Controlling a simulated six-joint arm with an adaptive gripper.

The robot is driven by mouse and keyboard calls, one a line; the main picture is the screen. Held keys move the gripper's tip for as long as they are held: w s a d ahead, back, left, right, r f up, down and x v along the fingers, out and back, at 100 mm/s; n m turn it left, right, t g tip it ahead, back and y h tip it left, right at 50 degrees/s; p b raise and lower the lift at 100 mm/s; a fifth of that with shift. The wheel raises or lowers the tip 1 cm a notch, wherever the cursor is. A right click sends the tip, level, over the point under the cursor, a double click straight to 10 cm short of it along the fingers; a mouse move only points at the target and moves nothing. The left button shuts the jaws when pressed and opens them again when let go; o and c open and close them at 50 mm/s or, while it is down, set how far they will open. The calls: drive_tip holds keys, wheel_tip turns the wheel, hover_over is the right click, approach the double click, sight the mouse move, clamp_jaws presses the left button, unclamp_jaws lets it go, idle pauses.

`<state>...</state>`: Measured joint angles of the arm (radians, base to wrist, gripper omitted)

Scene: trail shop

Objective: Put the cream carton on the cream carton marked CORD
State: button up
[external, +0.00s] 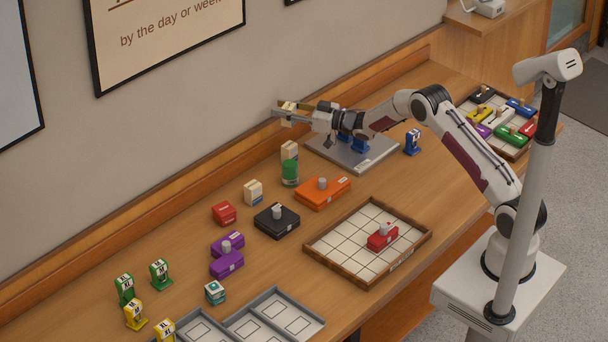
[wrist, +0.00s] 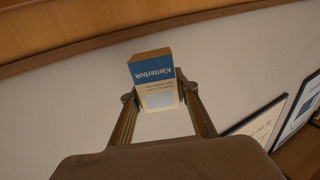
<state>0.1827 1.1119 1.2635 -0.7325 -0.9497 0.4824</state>
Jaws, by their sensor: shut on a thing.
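My gripper (external: 283,111) is raised above the back of the table near the wall, shut on a cream carton (external: 289,107). In the wrist view, the held carton (wrist: 157,85) sits between both fingers, with a blue band, lettering like "Kletterbok" and a brown end face. The other carton (external: 253,192) stands in the open, further left. Their lettering is too small to read, so I cannot tell which is marked CORD.
An orange box (external: 337,188), a black box (external: 270,222) and a red box (external: 224,213) are near the standing cartons. A grey platform (external: 371,160) lies under my wrist. A wood-rimmed tray (external: 315,256) is at the front. Bare table shows between these things.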

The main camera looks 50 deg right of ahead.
sight(284, 120)
drive_tip(key=shift+f, duration=2.2)
drive_tip(key=shift+f, duration=1.85)
drive_tip(key=shift+f, duration=0.1)
drive_tip(key=o, duration=1.1)
drive_tip(key=shift+s, duration=0.1)
drive_tip(key=shift+v, duration=5.9)
